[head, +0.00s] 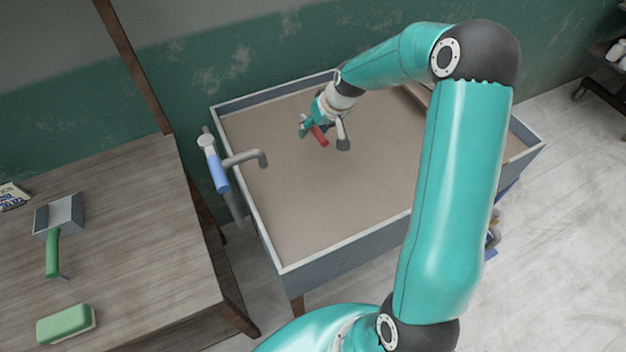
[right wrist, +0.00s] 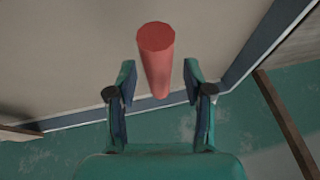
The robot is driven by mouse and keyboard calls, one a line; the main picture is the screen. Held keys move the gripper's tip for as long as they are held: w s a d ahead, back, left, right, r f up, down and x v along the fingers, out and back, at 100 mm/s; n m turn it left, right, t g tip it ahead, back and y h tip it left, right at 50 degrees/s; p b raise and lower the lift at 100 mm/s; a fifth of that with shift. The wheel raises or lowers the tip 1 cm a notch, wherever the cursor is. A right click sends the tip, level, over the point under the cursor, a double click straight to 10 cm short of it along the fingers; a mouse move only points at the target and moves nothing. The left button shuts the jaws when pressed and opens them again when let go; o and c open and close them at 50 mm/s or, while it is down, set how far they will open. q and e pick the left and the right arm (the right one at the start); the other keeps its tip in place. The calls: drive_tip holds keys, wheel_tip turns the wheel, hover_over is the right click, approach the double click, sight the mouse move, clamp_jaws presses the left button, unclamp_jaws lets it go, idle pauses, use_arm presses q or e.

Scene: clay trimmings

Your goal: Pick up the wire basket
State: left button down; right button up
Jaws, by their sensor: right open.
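I see no wire basket in either view. My right gripper (head: 313,128) is over the far part of the wide sink-like basin (head: 300,215), with its arm reaching across from the right. It is open. A red rod-like piece (head: 320,137) shows at its fingers. In the right wrist view the same red piece (right wrist: 156,45) stands out between and beyond the two fingertips, with a gap to each finger. What the red piece belongs to cannot be told. My left gripper is not in view.
A wooden table (head: 120,240) at left holds a dustpan-like tool with a green handle (head: 52,255) and a green sponge-like block (head: 66,323). A grey pipe with a blue grip (head: 218,175) stands at the basin's left rim. A green wall (head: 270,60) is behind.

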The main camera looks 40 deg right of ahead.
clamp_jaws()
idle(0.3)
drive_tip(key=shift+w+r, duration=0.1)
idle(0.4)
